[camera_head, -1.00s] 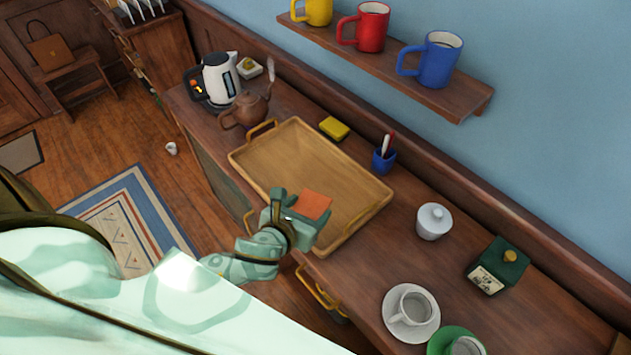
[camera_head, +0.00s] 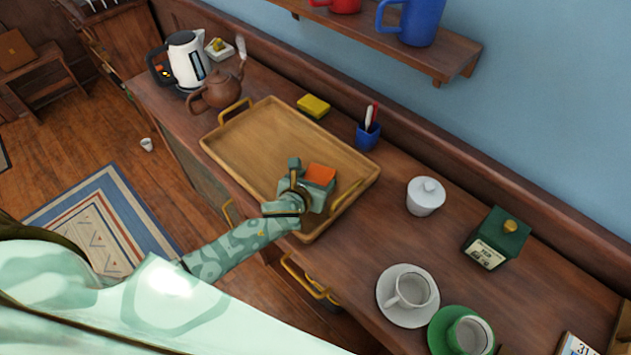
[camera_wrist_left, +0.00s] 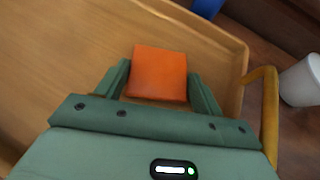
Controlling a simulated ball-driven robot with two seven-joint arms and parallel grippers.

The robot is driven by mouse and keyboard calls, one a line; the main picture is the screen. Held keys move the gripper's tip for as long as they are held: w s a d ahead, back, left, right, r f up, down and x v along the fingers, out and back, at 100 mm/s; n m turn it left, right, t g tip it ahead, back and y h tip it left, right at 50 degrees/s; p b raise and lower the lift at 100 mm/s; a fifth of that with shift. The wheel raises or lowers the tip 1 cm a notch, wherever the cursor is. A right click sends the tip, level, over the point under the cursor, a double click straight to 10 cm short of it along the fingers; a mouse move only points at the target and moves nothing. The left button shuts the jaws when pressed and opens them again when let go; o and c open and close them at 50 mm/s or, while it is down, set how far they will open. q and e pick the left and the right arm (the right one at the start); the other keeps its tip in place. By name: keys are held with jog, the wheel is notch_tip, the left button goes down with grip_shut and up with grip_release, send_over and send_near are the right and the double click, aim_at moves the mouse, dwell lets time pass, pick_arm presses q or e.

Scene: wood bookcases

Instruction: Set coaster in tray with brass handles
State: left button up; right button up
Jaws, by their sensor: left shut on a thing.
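The coaster (camera_head: 320,174) is a flat orange square. My left gripper (camera_head: 314,188) is shut on it, with a finger on either side, over the right part of the tray. In the left wrist view the coaster (camera_wrist_left: 158,74) sits between the two green fingers (camera_wrist_left: 160,86). The wooden tray with brass handles (camera_head: 255,145) lies on the counter; its rim also shows in the left wrist view (camera_wrist_left: 222,38). I cannot tell whether the coaster touches the tray floor. The rest of the tray is empty. My right gripper is not in view.
A brown teapot (camera_head: 216,92) and a white kettle (camera_head: 188,60) stand left of the tray. A yellow sponge-like block (camera_head: 313,106) and blue pen cup (camera_head: 368,134) are behind it.

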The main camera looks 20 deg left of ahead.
pick_arm(q)
jog(key=shift+r, duration=0.1)
jog(key=o, duration=1)
jog(key=p+v, duration=0.3)
jog(key=v, duration=0.8)
jog(key=shift+s+r+p, duration=0.1)
jog(key=shift+s+p, duration=0.05)
jog(key=shift+p, duration=0.15)
jog(key=shift+s+r, duration=0.15)
jog(key=shift+s, duration=0.25)
